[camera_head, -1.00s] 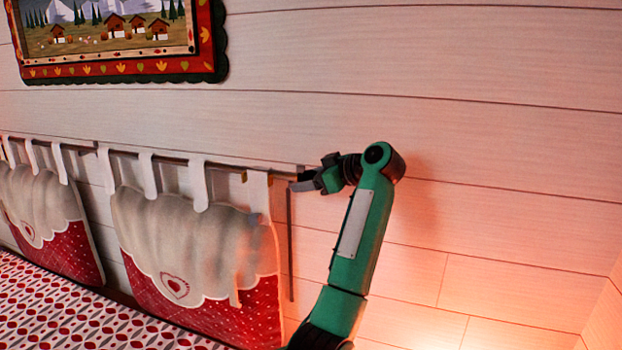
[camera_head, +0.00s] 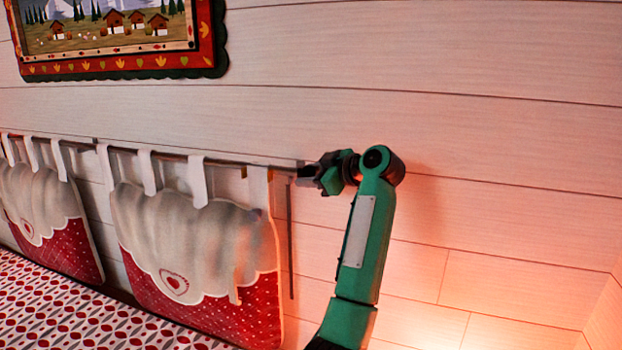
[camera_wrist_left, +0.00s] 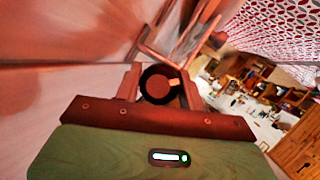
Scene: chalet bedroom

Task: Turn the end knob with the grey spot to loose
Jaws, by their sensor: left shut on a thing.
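The end knob (camera_wrist_left: 158,88) is a dark round cap with a black rim in the left wrist view. A small pale spot shows on the right of its face; the warm light hides its true colour. My left gripper (camera_wrist_left: 160,84) has a finger on each side of the knob and is shut on it. In the head view my left gripper (camera_head: 304,174) is at the right end of the curtain rod (camera_head: 232,162), against the wall. The knob is hidden there by the fingers. My right gripper is not in view.
Two red and white hanging cushions (camera_head: 205,235) hang by loops from the rod above the patterned bed (camera_head: 70,315). A thin dark upright bar (camera_head: 290,240) stands below the rod's end. A framed picture (camera_head: 120,67) hangs upper left. The wall to the right is bare.

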